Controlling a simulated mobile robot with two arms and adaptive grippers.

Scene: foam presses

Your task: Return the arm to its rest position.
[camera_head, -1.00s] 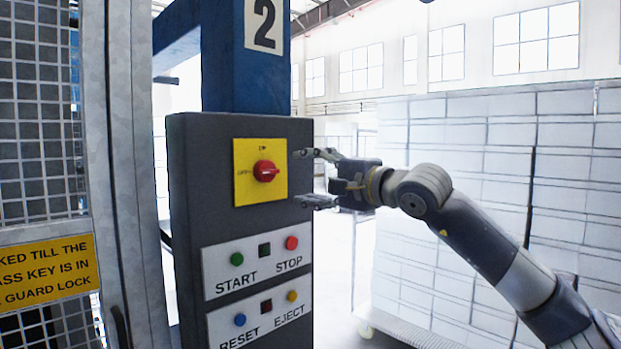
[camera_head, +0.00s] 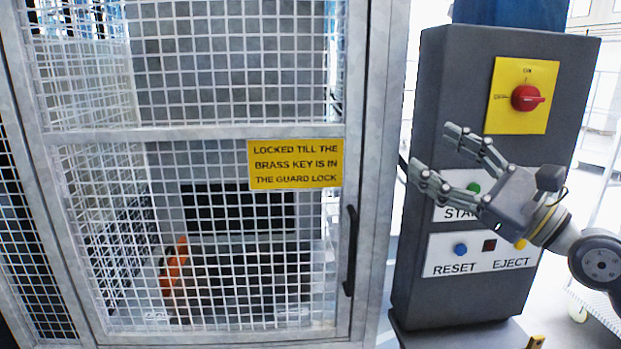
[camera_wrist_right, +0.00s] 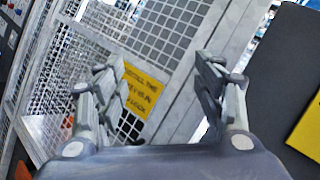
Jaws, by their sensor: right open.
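My right gripper (camera_head: 450,165) is open and empty. In the head view it is in front of the dark control box, its fingers pointing left toward the cage door. It covers part of the START label and the STOP button area. In the right wrist view its two fingers (camera_wrist_right: 165,95) are spread wide with nothing between them. The control box (camera_head: 450,90) carries a yellow plate with a red rotary switch (camera_head: 526,98). My left gripper is not in view.
A mesh guard door (camera_head: 200,130) with a yellow sign (camera_head: 295,164) and a dark handle (camera_head: 350,250) stands left of the box. An orange object (camera_head: 173,268) shows behind the mesh. The blue RESET button (camera_head: 460,249) is below the gripper.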

